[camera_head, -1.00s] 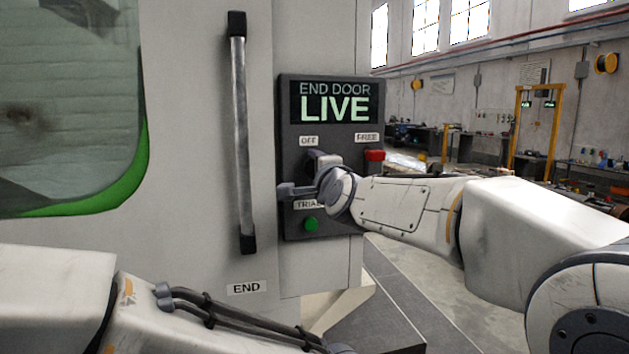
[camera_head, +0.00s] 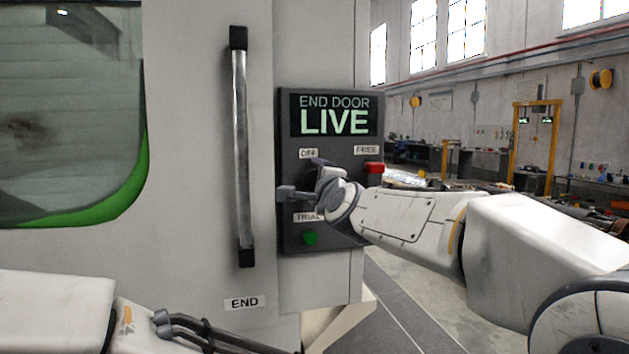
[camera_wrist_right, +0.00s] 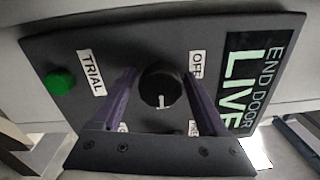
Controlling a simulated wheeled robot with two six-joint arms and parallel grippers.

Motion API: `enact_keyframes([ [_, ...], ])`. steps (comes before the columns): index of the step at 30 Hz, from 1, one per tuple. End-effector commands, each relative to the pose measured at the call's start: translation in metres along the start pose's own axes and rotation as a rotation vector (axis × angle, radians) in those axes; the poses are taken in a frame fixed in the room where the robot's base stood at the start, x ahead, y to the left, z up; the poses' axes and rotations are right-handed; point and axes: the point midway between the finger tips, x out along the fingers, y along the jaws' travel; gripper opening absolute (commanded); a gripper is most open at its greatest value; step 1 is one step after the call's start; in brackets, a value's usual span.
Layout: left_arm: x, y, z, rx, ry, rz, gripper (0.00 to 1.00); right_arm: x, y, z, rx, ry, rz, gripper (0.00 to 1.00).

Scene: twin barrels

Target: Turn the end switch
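The end switch is a round black knob (camera_wrist_right: 160,85) with a white mark, on the dark "END DOOR LIVE" panel (camera_head: 336,225). In the right wrist view the mark points down, between two labels partly hidden at the lower edge. "TRIAL" (camera_wrist_right: 90,72) is at left and "OFF" (camera_wrist_right: 197,64) at right of the knob. My right gripper (camera_head: 302,177) is at the panel, hiding the knob in the head view. In the right wrist view its fingers (camera_wrist_right: 159,76) are spread, one on each side of the knob, with gaps visible. My left gripper is out of view.
A red button (camera_head: 374,168) and a green button (camera_head: 310,238) sit on the panel near my right gripper. A long vertical door handle (camera_head: 240,150) stands left of the panel, with an "END" label (camera_head: 244,303) below.

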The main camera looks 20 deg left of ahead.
Motion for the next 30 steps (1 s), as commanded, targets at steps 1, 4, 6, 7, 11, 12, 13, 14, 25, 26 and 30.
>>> enact_keyframes([
  [1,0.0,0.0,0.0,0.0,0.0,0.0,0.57,0.0,0.0,0.0,-0.001,0.0,0.001,0.84],
  [4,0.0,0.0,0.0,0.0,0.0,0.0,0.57,0.0,0.0,0.001,-0.001,-0.001,0.001,0.84],
  [6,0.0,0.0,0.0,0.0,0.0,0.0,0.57,0.0,0.0,0.001,-0.002,-0.002,0.001,0.84],
  [7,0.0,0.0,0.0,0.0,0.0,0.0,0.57,0.0,0.001,0.001,-0.002,-0.002,0.001,0.84],
  [11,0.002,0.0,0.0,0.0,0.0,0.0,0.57,-0.003,0.001,0.002,-0.002,-0.003,0.001,0.84],
  [12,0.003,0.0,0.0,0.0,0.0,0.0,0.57,-0.006,0.001,0.002,-0.002,-0.003,0.0,0.84],
  [13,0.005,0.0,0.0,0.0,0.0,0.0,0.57,-0.009,0.001,0.002,-0.002,-0.003,-0.001,0.84],
  [14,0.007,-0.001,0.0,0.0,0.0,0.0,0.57,-0.013,0.001,0.002,-0.002,-0.003,-0.001,0.84],
  [25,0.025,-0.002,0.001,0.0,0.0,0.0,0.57,-0.082,0.001,0.0,-0.001,-0.002,-0.001,0.84],
  [26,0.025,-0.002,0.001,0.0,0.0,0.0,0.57,-0.086,0.001,0.0,-0.001,-0.002,-0.001,0.84],
  [30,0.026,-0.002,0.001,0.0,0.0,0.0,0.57,-0.1,0.0,0.0,-0.002,-0.002,-0.001,0.84],
])
